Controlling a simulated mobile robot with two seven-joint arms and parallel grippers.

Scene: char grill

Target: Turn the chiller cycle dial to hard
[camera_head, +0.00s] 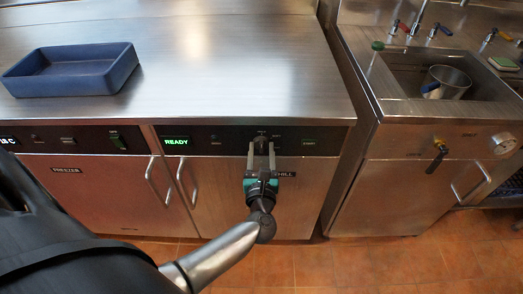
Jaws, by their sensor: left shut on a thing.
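The chiller (220,205) is the steel cabinet in the middle, with a dark control strip and a green READY display (176,141). My left gripper (262,146) reaches up to that strip, right of the display, and its fingers are shut on the chiller cycle dial. The dial is mostly hidden behind the fingers, so I cannot tell its setting. Small labels above the fingertips are too small to read. My right gripper is not in view.
A blue tray (20,88) stands on the steel counter at the left. The freezer (90,195) is left of the chiller. At the right, a sink (400,72) holds a metal pot (452,80). Door handles (187,182) stick out below the control strip.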

